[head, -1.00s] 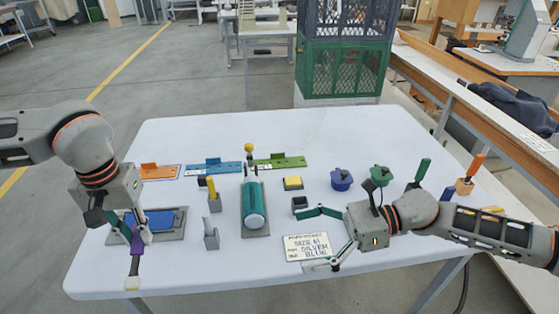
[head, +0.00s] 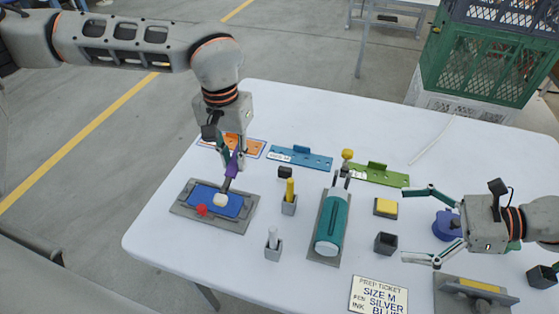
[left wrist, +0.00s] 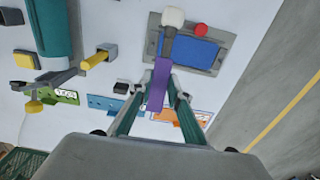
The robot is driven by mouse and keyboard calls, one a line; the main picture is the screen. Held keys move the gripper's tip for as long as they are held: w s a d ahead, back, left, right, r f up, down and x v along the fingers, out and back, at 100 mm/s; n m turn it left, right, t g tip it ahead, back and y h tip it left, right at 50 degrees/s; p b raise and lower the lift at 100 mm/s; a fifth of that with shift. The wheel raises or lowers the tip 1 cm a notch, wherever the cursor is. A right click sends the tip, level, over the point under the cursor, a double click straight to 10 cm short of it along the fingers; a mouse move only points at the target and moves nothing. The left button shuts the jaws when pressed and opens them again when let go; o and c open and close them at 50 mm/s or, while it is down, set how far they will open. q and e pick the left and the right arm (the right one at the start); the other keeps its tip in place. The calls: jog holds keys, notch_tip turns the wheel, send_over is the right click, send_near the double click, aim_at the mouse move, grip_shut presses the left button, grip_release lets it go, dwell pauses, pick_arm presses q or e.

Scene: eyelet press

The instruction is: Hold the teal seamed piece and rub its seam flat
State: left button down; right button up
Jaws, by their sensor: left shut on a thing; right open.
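A teal cylinder (head: 332,222) with a pale near end lies along a grey base near the table's middle; I cannot make out a seam on it. It is partly cut off in the left wrist view (left wrist: 50,28). My left gripper (head: 230,160) is shut on the purple handle (left wrist: 158,85) of a tool. The tool points down, with its white head (head: 220,200) over a blue pad (head: 231,208) in a grey tray (head: 185,209); I cannot tell whether it touches. A red knob (head: 202,210) is beside the head. My right gripper (head: 404,225) is open and empty, right of the cylinder.
A grey holder with a yellow stick (head: 289,197) and one with a silver stick (head: 273,245) stand between tray and cylinder. A dark cup (head: 385,243), yellow block (head: 385,207) and ticket (head: 378,295) are nearby. Orange, blue and green strips line the back.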

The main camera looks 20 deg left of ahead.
aim_at(340, 221)
pick_arm(q)
jog(key=shift+d+r, duration=0.1)
jog(key=shift+r, duration=0.15)
jog(key=w+d+r+n, duration=0.5)
jog(key=d+r+n, duration=0.55)
jog(key=n, duration=0.35)
jog(key=s+d+r+n, duration=0.2)
jog(key=d+r+n, duration=0.3)
jog(key=n, duration=0.3)
jog(key=s+d+r+n, duration=0.2)
jog(key=d+r+n, duration=0.4)
jog(key=r+n, duration=0.1)
jog(key=shift+s+d+n, duration=0.3)
jog(key=shift+n, duration=0.3)
pick_arm(e)
jog(key=x, duration=1.2)
jog(key=shift+a, duration=0.1)
jog(key=c, duration=1.1)
